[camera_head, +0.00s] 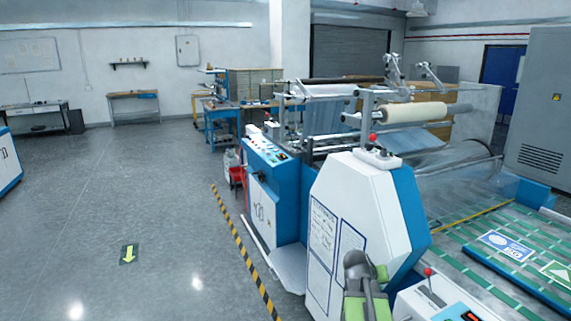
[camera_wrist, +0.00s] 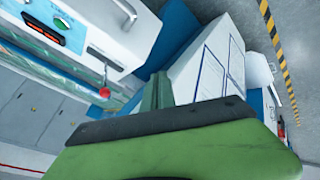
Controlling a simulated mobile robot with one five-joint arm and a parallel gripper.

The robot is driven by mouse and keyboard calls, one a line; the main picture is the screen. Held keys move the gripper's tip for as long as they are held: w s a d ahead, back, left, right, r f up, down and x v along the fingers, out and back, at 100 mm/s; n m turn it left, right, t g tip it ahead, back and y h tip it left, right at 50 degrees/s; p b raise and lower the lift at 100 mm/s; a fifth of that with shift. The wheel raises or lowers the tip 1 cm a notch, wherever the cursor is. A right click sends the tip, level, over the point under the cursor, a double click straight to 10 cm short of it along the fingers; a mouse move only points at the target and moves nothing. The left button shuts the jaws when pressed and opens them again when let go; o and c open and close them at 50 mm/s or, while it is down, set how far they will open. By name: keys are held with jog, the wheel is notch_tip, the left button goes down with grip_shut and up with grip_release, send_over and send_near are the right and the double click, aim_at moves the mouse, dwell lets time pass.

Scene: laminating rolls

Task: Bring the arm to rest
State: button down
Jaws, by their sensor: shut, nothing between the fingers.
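My arm, green and grey, shows at the bottom of the head view, right of centre, in front of the white and blue laminating machine cabinet (camera_head: 350,215). In the wrist view my gripper (camera_wrist: 158,92) is shut and empty, with its green and dark grey body filling the bottom of the picture. The same white cabinet (camera_wrist: 205,65) lies beyond it and looks tilted. I cannot tell the exact gap between my gripper and the cabinet.
A control panel with a red-knobbed lever (camera_head: 428,285) stands at the lower right; its red knob (camera_wrist: 104,92) also shows in the wrist view. A green-striped conveyor bed (camera_head: 480,250) lies right. Yellow-black floor tape (camera_head: 240,250) runs along the machine's left.

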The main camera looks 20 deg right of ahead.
jog(key=w+a+f+n+y, duration=0.1)
jog(key=w+a, duration=0.2)
jog(key=a, duration=0.5)
jog(key=w+a+f+n+y, duration=0.1)
jog(key=w+a, duration=0.1)
jog(key=a, duration=0.5)
jog(key=a+f+n+y, duration=0.3)
jog(key=a, duration=1.7)
jog(key=s+a+g+y, duration=0.2)
jog(key=s+a, duration=0.3)
jog(key=s, duration=0.1)
jog(key=shift+s+f+n+g, duration=0.25)
jog(key=shift+s+n+g, duration=0.05)
jog(key=shift+g, duration=0.1)
